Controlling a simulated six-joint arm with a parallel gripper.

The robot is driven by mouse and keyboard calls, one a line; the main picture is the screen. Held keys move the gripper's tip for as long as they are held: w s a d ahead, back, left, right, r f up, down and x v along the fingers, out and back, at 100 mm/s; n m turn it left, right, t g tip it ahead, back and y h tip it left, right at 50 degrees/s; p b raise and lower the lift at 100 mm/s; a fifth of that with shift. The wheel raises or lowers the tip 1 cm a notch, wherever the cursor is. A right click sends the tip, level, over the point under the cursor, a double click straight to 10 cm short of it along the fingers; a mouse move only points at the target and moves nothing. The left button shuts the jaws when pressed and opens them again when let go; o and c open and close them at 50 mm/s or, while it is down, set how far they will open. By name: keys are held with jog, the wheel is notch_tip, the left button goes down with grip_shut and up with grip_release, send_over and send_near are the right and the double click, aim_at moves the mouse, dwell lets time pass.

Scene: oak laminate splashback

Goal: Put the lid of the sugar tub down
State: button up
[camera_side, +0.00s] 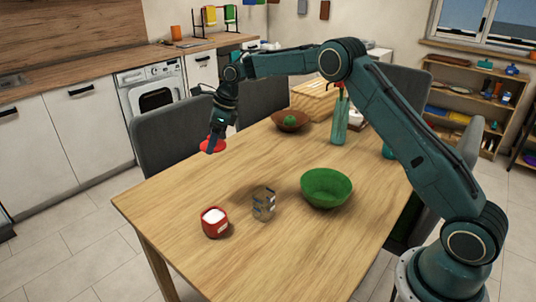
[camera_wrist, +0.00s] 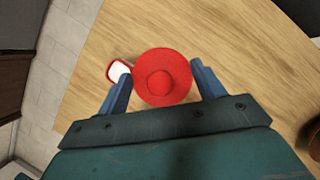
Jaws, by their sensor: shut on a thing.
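The sugar tub (camera_side: 215,230) is red, open at the top and shows white contents. It stands upright near the front left of the table (camera_side: 190,262). The red round lid (camera_side: 218,146) with a knob is in my gripper (camera_side: 211,146), raised over the far left side of the table and away from the tub. In the wrist view the lid (camera_wrist: 176,68) lies between my blue fingers (camera_wrist: 163,88), knob facing the camera. The tub (camera_wrist: 112,66) shows there left of the lid, partly hidden by the left finger.
A clear glass jar (camera_side: 264,204) stands right of the tub, and a green bowl (camera_side: 326,196) beyond it. A brown bowl (camera_side: 281,123), a green bottle (camera_side: 340,122) and a wooden box (camera_side: 318,105) stand farther back. The table's left part behind the tub is bare.

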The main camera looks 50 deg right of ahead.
jog(key=shift+w+d+f, duration=0.1)
jog(key=shift+w+d, duration=0.05)
jog(key=shift+d, duration=0.1)
notch_tip(320, 180, down, 16)
jog(key=shift+r, duration=0.15)
dwell(0.4)
jog(key=shift+f, duration=2.1)
jog(key=shift+f, duration=0.15)
jog(key=o, duration=0.9)
jog(key=shift+o, duration=0.2)
